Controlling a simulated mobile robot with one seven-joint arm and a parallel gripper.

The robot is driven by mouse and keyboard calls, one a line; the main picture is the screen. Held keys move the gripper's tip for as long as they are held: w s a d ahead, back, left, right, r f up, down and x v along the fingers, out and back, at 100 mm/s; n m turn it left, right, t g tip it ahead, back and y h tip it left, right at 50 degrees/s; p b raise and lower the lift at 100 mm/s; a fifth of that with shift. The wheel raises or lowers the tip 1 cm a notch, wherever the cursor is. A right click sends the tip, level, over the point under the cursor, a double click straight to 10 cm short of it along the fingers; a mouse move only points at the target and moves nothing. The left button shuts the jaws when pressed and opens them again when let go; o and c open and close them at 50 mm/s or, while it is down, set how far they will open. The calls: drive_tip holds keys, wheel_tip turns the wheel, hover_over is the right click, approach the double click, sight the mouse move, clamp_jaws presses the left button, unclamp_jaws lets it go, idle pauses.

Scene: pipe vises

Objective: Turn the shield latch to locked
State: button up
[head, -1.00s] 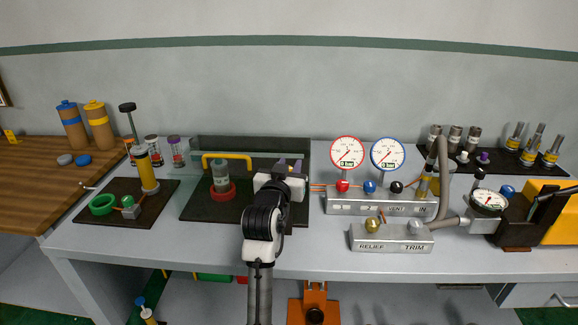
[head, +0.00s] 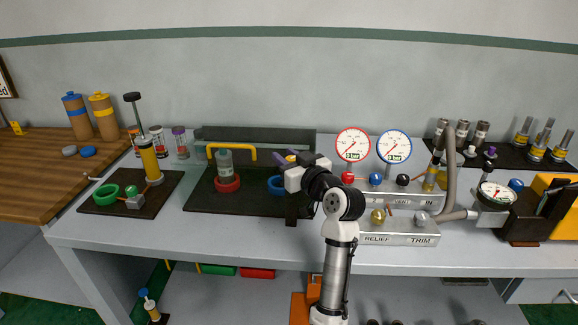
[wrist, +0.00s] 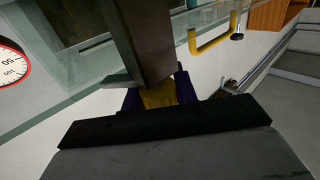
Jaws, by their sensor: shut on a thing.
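The shield is a clear panel with a yellow handle (head: 232,153) over the dark bench mat (head: 205,203); its glass edge (wrist: 75,95) and the handle (wrist: 212,42) also show in the wrist view. My gripper (head: 287,157) is at the shield's right end, its purple fingers pointing left and away. In the wrist view the fingers (wrist: 158,93) are shut on a small yellow piece, seemingly the shield latch (wrist: 160,97). A grey bar of it or its mount crosses above. Most of the latch is hidden, and I cannot tell its turned position.
A gauge block (head: 398,238) with two dials stands close right of my arm. A grey pot on a red ring (head: 228,184) and a blue ring (head: 276,185) are on the mat. A hand pump (head: 149,160) stands at left. The bench front between pump and mat is clear.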

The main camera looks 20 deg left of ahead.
drive_tip(key=shift+s+a+f+n+g+y+b, duration=0.15)
drive_tip(key=shift+n+g+y+b, duration=0.45)
drive_tip(key=shift+n+g+b, duration=1)
drive_tip(key=shift+s+d+r+n+g+y+b, duration=0.1)
drive_tip(key=shift+s+n+g+y+b, duration=0.45)
drive_tip(key=shift+g, duration=1.8)
drive_tip(key=shift+w+a+f+n+g+y+b, duration=0.1)
drive_tip(key=shift+n+g+y+b, duration=0.55)
drive_tip(key=shift+n+g+b, duration=0.85)
drive_tip(key=shift+s+n+g+p, duration=0.1)
drive_tip(key=shift+n+g+p, duration=0.3)
drive_tip(key=shift+g, duration=0.15)
drive_tip(key=o, duration=1)
drive_tip(key=shift+c, duration=0.2)
drive_tip(key=w+d+b, duration=0.1)
drive_tip(key=d+b, duration=0.1)
drive_tip(key=d, duration=1.1)
drive_tip(key=shift+d+b, duration=0.35)
drive_tip(key=shift+b, duration=0.05)
